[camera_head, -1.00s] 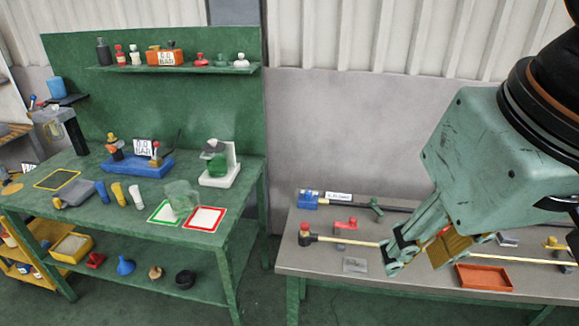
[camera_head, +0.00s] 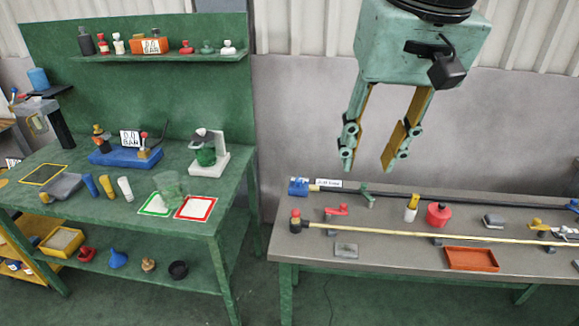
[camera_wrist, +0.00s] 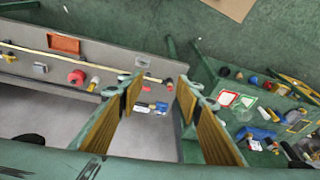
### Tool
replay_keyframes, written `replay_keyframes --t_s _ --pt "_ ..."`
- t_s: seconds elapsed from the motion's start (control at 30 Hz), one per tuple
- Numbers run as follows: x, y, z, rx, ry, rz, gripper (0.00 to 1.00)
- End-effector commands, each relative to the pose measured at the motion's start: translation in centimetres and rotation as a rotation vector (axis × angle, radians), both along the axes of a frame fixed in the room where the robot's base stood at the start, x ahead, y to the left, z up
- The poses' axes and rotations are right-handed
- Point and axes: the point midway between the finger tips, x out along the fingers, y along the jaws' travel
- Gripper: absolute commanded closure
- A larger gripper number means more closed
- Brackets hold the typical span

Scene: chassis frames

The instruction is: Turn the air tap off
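My gripper (camera_head: 368,166) hangs above the back left of the grey bench (camera_head: 300,262), fingers pointing down, open and empty. It also shows in the wrist view (camera_wrist: 158,88). Below it on the bench, a green lever tap (camera_head: 367,196) sits by a dark pipe (camera_head: 430,198) with a blue end (camera_head: 298,187). A red lever tap (camera_head: 337,211) stands between that pipe and a pale pipe (camera_head: 390,234). A yellow-handled fitting (camera_head: 538,226) is at the right. I cannot tell which tap is for air.
The bench also holds a red pot (camera_head: 438,214), a yellow-topped white bottle (camera_head: 411,208), an orange tray (camera_head: 471,259) and a grey plate (camera_head: 346,250). A green workbench (camera_head: 225,215) with many items stands at the left. The space around my gripper is clear.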

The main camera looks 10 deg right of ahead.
Motion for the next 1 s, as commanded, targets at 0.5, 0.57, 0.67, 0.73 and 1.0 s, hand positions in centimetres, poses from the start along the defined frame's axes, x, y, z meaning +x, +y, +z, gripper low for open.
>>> replay_keyframes --t_s 0.5,0.57,0.67,0.73,1.0 --pt "9.4 0.0 0.1 0.025 0.042 -0.096 0.68" --pt "10.5 0.0 0.0 0.028 0.047 -0.107 0.68" --pt "12.3 0.0 -0.3 0.032 0.054 -0.125 0.68" --pt "13.5 0.0 -0.5 0.035 0.060 -0.138 0.68" --pt "18.4 0.0 -1.5 0.045 0.081 -0.189 0.68"
